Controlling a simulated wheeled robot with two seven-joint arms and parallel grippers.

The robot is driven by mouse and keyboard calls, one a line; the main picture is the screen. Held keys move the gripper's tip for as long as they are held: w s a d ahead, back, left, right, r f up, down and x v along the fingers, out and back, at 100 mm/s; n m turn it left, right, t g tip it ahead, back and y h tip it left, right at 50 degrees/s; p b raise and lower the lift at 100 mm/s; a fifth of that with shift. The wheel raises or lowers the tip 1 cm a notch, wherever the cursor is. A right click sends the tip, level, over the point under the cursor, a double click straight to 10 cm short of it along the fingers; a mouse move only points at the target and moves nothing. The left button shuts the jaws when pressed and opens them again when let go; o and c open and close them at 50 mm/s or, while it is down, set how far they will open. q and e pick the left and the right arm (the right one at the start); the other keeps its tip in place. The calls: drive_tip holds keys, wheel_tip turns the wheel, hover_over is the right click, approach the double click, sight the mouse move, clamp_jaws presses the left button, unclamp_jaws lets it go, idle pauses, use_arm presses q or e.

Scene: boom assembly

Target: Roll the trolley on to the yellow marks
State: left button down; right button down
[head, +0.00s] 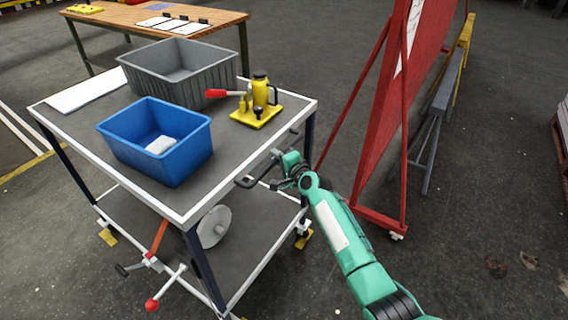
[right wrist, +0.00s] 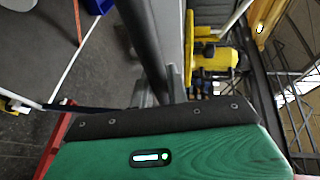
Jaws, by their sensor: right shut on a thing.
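The trolley (head: 235,150) has a grey top deck with a white rim, dark posts and a lower shelf (head: 250,228). My right gripper (head: 272,167) is shut on the trolley's dark handle (head: 246,183) at its right side. In the right wrist view the fingers (right wrist: 160,92) close around a dark bar (right wrist: 145,35). Yellow patches show at the trolley's feet, one at the left (head: 108,237) and one at the right (head: 303,240); I cannot tell whether they are floor marks. My left gripper is not in view.
On the deck are a blue bin (head: 125,140) with a white item, a grey crate (head: 145,82) and a yellow jack (head: 258,108). A red framed panel (head: 400,110) stands close on the right. A wooden bench (head: 220,17) is behind.

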drive_tip(key=shift+w+a, duration=0.35)
drive_tip(key=shift+a, duration=0.2)
drive_tip(key=c, duration=1.4)
unclamp_jaws()
drive_tip(key=shift+o, duration=0.2)
drive_tip(key=v, duration=1.3)
drive_tip(key=shift+s, duration=0.35)
drive_tip(key=shift+d+r, duration=0.15)
